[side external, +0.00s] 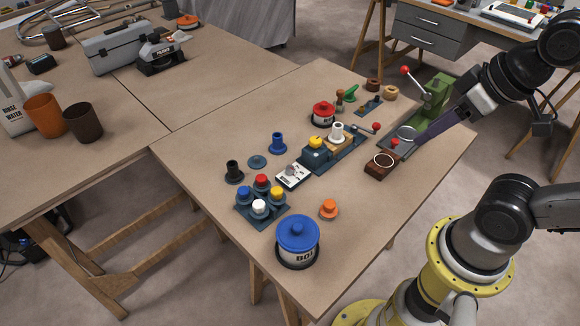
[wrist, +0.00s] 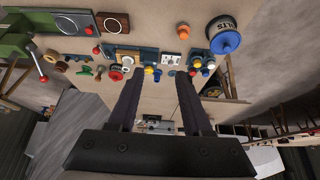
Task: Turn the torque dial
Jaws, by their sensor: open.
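A small white panel with a grey round knob (side external: 290,173), which looks like the dial, lies on the table left of the middle; its lettering is too small to read. It also shows as a small white plate in the wrist view (wrist: 171,60). A brown block with a white-ringed round face (side external: 381,166) sits near the right table edge, and at the top of the wrist view (wrist: 113,22). My gripper (side external: 417,139) is over the table's right side, close to the green lever press. In the wrist view its two fingers (wrist: 158,74) are apart with nothing between them.
The green press (side external: 433,95) has a red-knobbed lever. A slate-blue fixture (side external: 345,150), a red pot (side external: 323,112), a button box (side external: 262,215), an orange knob (side external: 329,208) and a blue-lidded pot (side external: 297,240) stand around. The near-right tabletop is clear.

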